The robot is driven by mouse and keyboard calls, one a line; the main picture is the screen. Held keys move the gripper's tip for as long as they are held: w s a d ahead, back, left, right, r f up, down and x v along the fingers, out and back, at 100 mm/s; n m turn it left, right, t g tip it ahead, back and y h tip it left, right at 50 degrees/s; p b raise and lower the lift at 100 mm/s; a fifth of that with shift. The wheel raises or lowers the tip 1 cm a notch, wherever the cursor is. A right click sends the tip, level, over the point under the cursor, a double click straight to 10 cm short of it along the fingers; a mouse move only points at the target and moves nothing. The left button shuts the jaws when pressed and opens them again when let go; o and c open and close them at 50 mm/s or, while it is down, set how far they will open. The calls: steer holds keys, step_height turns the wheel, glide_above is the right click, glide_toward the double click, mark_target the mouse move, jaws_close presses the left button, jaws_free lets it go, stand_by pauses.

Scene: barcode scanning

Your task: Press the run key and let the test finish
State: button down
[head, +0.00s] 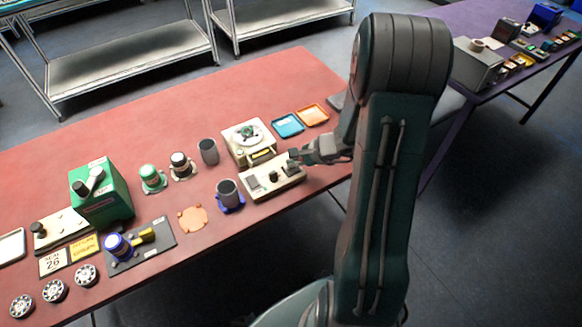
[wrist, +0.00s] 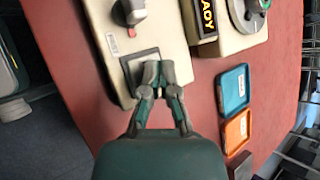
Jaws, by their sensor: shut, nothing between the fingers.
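A cream control box (head: 262,190) stands on the red bench, with a dark knob on its top. In the wrist view the box (wrist: 98,30) shows a rounded knob (wrist: 130,12), a small red mark and a pale square plate or key (wrist: 131,68). My gripper (head: 294,157) is shut and empty at the right end of the box. In the wrist view its closed fingertips (wrist: 158,72) overlap the square, hiding part of it; I cannot tell whether they touch. A cream tester (head: 241,152) with a round dish stands behind; its display (wrist: 207,16) shows letters ending "ADY".
A blue tray (head: 288,126) and an orange tray (head: 312,115) lie right of the tester. A dark cup in a blue holder (head: 229,194) stands close left of the control box. A green machine (head: 101,194) and several dials are farther left.

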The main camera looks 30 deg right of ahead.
steer(key=shift+f, duration=0.45)
stand_by(0.6)
steer(key=shift+r, duration=3.4)
